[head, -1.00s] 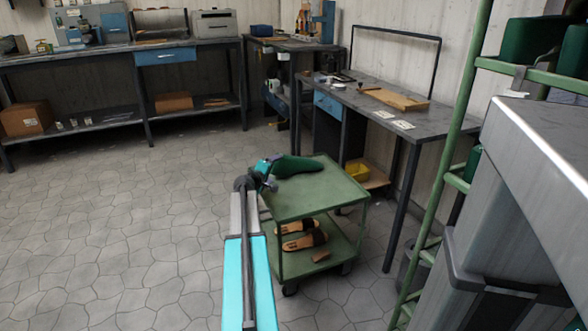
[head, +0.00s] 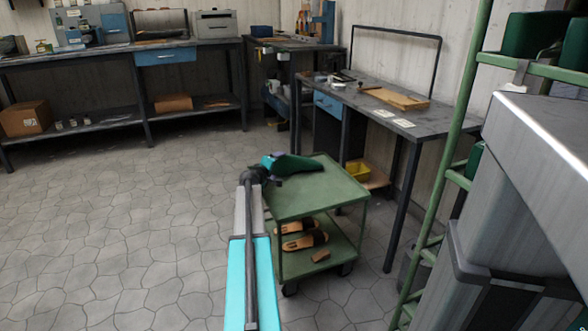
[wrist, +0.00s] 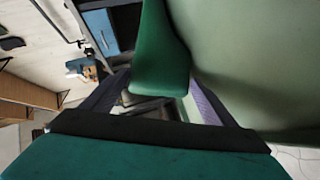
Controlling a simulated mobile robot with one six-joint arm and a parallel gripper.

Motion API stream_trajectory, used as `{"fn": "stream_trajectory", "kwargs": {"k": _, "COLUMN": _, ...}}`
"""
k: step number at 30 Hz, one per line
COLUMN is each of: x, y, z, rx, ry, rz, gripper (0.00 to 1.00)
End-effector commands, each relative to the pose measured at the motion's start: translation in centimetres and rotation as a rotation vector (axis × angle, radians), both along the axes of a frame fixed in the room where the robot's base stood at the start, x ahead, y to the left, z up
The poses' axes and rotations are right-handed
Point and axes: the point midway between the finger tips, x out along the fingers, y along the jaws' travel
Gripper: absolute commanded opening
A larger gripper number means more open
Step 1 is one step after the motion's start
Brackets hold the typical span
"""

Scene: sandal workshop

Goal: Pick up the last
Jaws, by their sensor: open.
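The last (head: 300,163) is a smooth dark green foot-shaped form lying on the top of a green cart (head: 335,190). In the wrist view one end of the last (wrist: 160,60) shows large, between the two dark fingers of my gripper (wrist: 160,88). My gripper (head: 275,172) is open at the left end of the last, over the cart's left back part. The fingers stand on either side of that end; I cannot tell whether they touch it. In the head view my gripper hides part of the last.
A pair of sandals (head: 303,239) and a small brown block (head: 320,256) are on the cart's lower shelf. A grey workbench (head: 420,124) stands behind and to the right. A green rack (head: 455,140) rises at the right. The floor to the left is clear.

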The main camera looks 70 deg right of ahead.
Motion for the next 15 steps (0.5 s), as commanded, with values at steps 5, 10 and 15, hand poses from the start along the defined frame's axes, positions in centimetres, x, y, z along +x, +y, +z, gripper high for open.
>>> {"fn": "stream_trajectory", "kwargs": {"k": 5, "x": -0.02, "y": -0.83, "z": -0.23, "rx": 0.000, "ry": 0.001, "rz": 0.000, "gripper": 0.80}}
{"fn": "stream_trajectory", "kwargs": {"k": 10, "x": -0.05, "y": -0.82, "z": -0.21, "rx": 0.000, "ry": 0.001, "rz": 0.000, "gripper": 0.80}}
{"fn": "stream_trajectory", "kwargs": {"k": 15, "x": -0.05, "y": -0.81, "z": -0.22, "rx": 0.000, "ry": 0.000, "rz": 0.000, "gripper": 0.80}}
